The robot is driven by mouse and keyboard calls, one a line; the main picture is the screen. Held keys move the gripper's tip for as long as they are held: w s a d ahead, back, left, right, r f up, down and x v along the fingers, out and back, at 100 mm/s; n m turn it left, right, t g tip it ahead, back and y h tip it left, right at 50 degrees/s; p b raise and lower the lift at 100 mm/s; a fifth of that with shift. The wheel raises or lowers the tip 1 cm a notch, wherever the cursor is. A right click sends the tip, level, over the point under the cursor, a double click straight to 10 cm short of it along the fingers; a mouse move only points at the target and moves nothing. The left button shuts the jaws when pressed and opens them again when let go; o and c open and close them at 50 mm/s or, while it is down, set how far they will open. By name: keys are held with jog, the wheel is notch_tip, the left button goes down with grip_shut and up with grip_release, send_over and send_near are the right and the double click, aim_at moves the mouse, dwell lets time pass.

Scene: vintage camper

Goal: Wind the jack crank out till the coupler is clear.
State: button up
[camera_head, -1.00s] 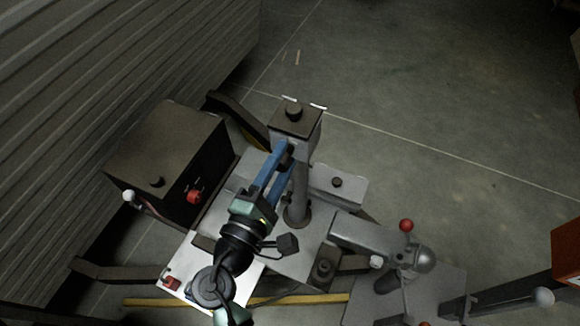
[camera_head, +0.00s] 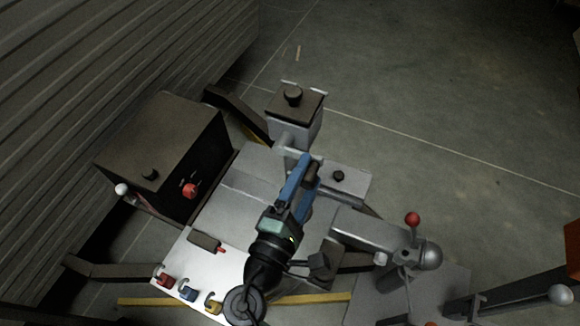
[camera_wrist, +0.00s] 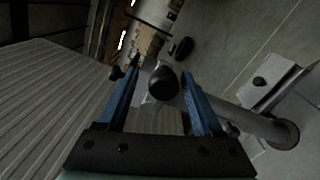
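The jack (camera_head: 301,125) is a grey post with a dark-topped box head and a black knob on top, behind the middle of the frame plate. My gripper (camera_head: 308,160) has its blue fingers beside the jack, just below its head. In the wrist view, a dark round knob (camera_wrist: 162,82), perhaps the crank's, shows between the parted fingers, with gaps at both sides. The crank arm is mostly hidden. The grey coupler (camera_head: 380,236) is at the right, with a round ball-like end and a red-knobbed lever (camera_head: 412,219). I cannot tell whether it is clear.
A dark box (camera_head: 165,145) with a red knob stands left, by the ribbed wall (camera_head: 90,80). A white plate (camera_head: 205,262) at the front left carries small red, blue and yellow parts. Open concrete floor (camera_head: 440,110) lies behind and right.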

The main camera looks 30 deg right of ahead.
jog(key=shift+r, duration=0.15)
jog(key=shift+s, duration=0.1)
jog(key=shift+v, duration=2.4)
jog(key=shift+r, duration=0.1)
jog(key=v, duration=1.3)
jog(key=shift+b, duration=0.3)
jog(key=shift+a, duration=0.1)
